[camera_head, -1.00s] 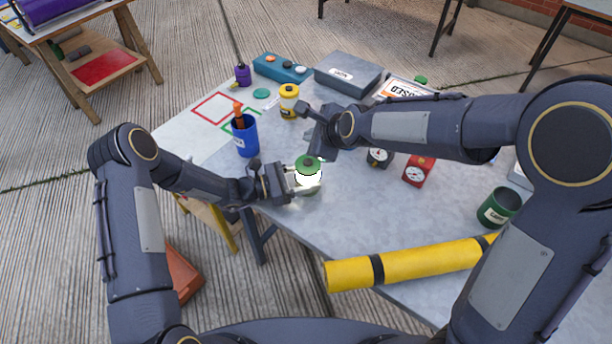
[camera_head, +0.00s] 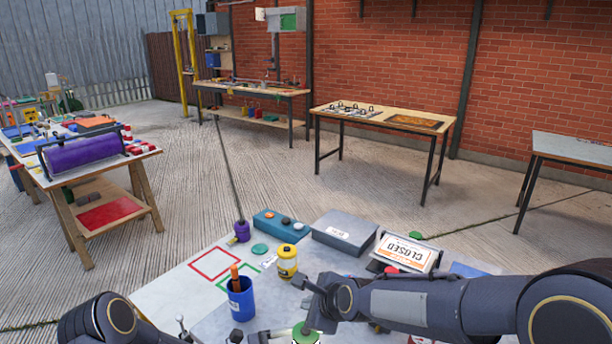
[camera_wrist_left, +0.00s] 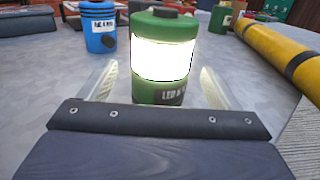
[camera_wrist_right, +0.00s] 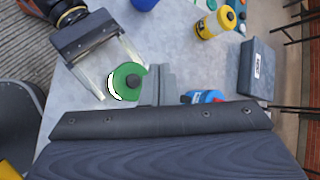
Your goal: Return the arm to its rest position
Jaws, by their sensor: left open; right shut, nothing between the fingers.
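A green lantern with a brightly lit white band stands upright on the grey table; its top shows at the bottom edge of the head view (camera_head: 305,334). In the left wrist view the lantern (camera_wrist_left: 162,50) stands between the two pale fingers of my left gripper (camera_wrist_left: 160,75), which is open. The right wrist view shows the lantern (camera_wrist_right: 126,82) from above, with the left gripper's fingers on either side of it. My right gripper (camera_head: 308,308) is shut and empty, pointing down close to the lantern's top. Its closed fingers (camera_wrist_right: 162,85) show beside the lantern in the right wrist view.
On the table (camera_head: 205,313) stand a blue cup (camera_head: 240,303), yellow jar (camera_head: 287,262), grey box (camera_head: 345,232), teal box (camera_head: 281,224) and CLOSED sign (camera_head: 408,252). A yellow roll (camera_wrist_left: 275,50) lies nearby. Open paving (camera_head: 300,185) extends behind the table.

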